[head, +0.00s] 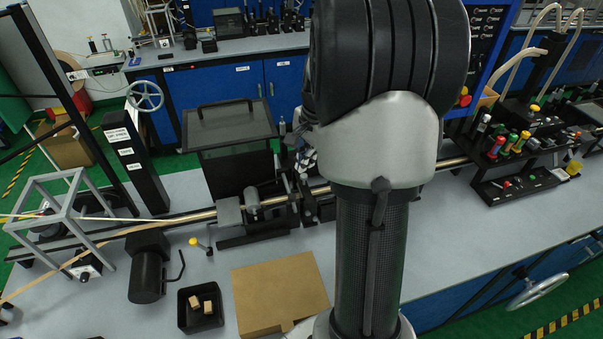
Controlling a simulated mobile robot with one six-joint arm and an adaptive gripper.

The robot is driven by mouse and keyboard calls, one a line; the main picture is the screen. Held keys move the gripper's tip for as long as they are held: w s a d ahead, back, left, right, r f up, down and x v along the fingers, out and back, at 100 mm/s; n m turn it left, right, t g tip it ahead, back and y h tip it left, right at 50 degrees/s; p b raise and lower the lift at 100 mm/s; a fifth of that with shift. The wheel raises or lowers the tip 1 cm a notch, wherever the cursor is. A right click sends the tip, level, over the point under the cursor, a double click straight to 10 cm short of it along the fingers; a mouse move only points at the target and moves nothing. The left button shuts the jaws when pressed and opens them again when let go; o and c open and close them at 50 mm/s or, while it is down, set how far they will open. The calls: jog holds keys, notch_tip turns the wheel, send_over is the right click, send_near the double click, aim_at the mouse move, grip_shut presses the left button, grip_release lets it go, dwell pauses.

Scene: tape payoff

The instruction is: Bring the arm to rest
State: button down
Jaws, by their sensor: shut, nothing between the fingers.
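My own arm stands large in the middle of the head view, with a dark ribbed upper part, a pale joint housing and a dark mesh-covered link below. My gripper cannot be made out; the arm's own links cover the area behind them. Behind the arm, a long machine line with a metal rod (188,217) runs across the grey workbench (200,258). The part of the line directly behind my arm is hidden.
A brown board (280,292) and a black bin (187,320) with small tan blocks lie at the front of the bench. A black motor (148,270) and a grey frame (65,207) stand left. A rack (508,170) with coloured-handled tools stands right. Bare bench lies right of my arm.

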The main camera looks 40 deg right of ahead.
jog(key=shift+s+d+r, duration=0.1)
jog(key=shift+s+r, duration=0.1)
jog(key=shift+r, duration=0.55)
jog(key=s+a+r+n+t+b, duration=0.1)
jog(key=s+a+r+n, duration=0.2)
jog(key=a, duration=0.6)
jog(key=s+a+r+n+b, duration=0.1)
jog(key=a+r+n+b, duration=0.1)
jog(key=a+n, duration=0.45)
jog(key=s+a+f+n+t+b, duration=0.1)
jog(key=s+a+f+n+b, duration=0.1)
jog(key=s+a+n, duration=0.7)
jog(key=s+a, duration=0.3)
jog(key=a, duration=0.2)
jog(key=shift+s+a+f+t+b, duration=0.15)
jog(key=shift+s+f+t+b, duration=0.15)
jog(key=shift+f+b, duration=0.05)
